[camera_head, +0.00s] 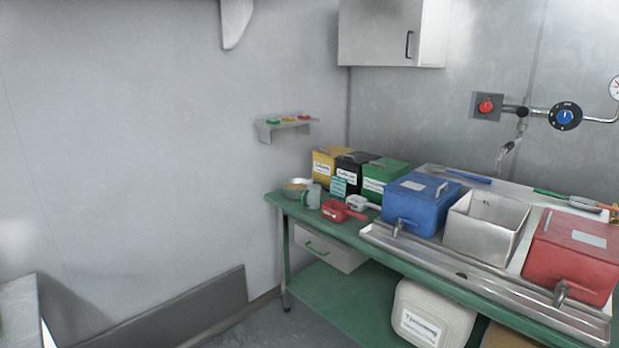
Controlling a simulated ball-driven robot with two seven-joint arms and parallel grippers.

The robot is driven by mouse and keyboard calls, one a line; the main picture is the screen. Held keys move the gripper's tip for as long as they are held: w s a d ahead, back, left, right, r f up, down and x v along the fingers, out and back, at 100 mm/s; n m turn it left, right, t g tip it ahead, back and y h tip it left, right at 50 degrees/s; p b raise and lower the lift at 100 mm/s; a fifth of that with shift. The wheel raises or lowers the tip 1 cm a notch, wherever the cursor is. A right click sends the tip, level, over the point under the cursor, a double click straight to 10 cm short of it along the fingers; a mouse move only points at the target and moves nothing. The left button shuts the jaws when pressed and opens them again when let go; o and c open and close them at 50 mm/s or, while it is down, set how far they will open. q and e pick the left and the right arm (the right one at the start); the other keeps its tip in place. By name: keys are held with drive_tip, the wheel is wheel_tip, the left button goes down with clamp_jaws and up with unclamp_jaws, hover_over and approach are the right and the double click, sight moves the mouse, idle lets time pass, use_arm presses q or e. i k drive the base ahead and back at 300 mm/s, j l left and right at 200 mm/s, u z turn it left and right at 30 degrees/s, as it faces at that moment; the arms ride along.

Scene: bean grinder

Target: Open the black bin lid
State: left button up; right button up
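A black bin (347,175) with a white label stands on the green table, between a yellow bin (326,165) on its left and a green bin (378,183) on its right. Its lid (355,158) looks closed, with a small handle on top. A teal labelled item (338,187) stands in front of it and hides part of its lower front. Neither of my grippers is in view.
The green table (330,228) also holds a mug (311,196), a bowl (297,186), a red scoop (338,211) and a white scoop (360,203). A blue container (420,208), metal basin (484,228) and red container (572,257) stand right. A shelf (286,125) is on the wall.

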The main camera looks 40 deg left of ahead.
sight(358, 157)
drive_tip(key=i+j+u, duration=0.35)
drive_tip(key=i+j, duration=0.35)
drive_tip(key=j, duration=0.15)
drive_tip(key=i+j+u, duration=0.4)
drive_tip(key=i+j, duration=0.3)
drive_tip(key=i, duration=0.1)
